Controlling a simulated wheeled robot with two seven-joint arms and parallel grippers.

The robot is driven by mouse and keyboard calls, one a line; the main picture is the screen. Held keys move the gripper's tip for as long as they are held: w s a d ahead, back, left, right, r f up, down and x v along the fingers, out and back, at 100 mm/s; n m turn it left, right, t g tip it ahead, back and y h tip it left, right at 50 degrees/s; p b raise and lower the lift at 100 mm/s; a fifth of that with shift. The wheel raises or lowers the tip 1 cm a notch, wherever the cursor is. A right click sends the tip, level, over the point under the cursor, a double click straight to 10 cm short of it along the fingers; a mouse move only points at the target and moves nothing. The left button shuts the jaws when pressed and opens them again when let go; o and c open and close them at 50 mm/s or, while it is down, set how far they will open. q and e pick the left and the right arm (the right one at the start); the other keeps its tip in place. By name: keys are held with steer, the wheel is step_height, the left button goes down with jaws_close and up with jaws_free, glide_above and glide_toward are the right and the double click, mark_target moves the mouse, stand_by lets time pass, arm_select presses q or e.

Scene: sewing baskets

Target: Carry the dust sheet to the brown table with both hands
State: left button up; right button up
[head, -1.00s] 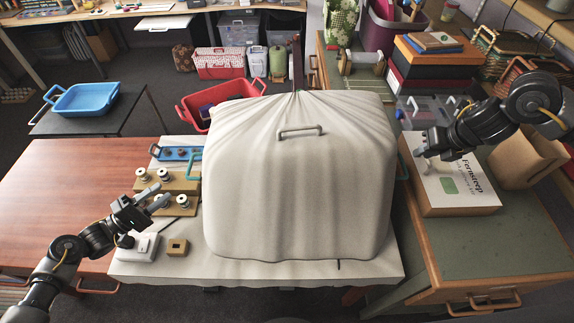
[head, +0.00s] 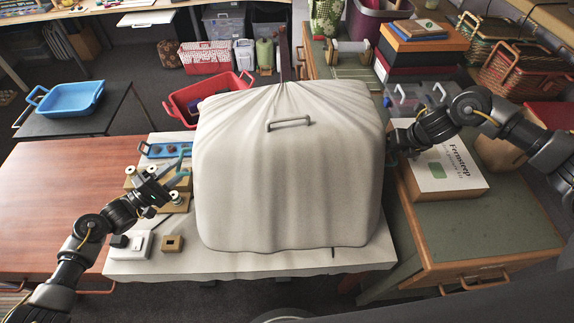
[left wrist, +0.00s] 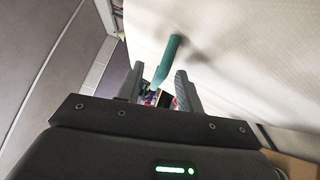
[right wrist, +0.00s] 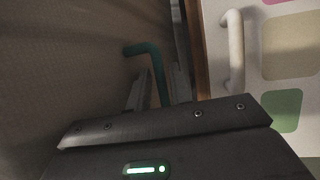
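The dust sheet (head: 285,190) is a large white draped cover with a grey handle (head: 289,124) on top, standing on the cloth-covered table. A teal side handle (left wrist: 172,62) shows in the left wrist view, with its lower end between the open fingers of my left gripper (left wrist: 158,88). In the head view my left gripper (head: 172,178) is at the sheet's left side. A second teal handle (right wrist: 143,52) shows in the right wrist view. It runs down between the open fingers of my right gripper (right wrist: 158,92). In the head view the right fingertips are partly hidden by the sheet's right side.
The brown table (head: 60,205) is at the left with a clear top. Wooden spool holders (head: 170,205), a blue tray (head: 165,149) and a white switch box (head: 135,243) lie left of the sheet. A white Fernsteep box (head: 455,180) lies close to my right arm.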

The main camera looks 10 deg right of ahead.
arm_select(q)
steer(key=shift+w+d+r, duration=0.1)
steer(key=shift+w+d, duration=0.2)
steer(key=shift+d, duration=0.1)
arm_select(e)
steer(key=shift+w+a+f, duration=0.1)
steer(key=shift+w+f, duration=0.05)
steer(key=shift+f, duration=0.35)
arm_select(q)
steer(key=c, duration=0.3)
arm_select(e)
steer(key=c, duration=0.3)
arm_select(q)
jaws_close()
arm_select(e)
jaws_close()
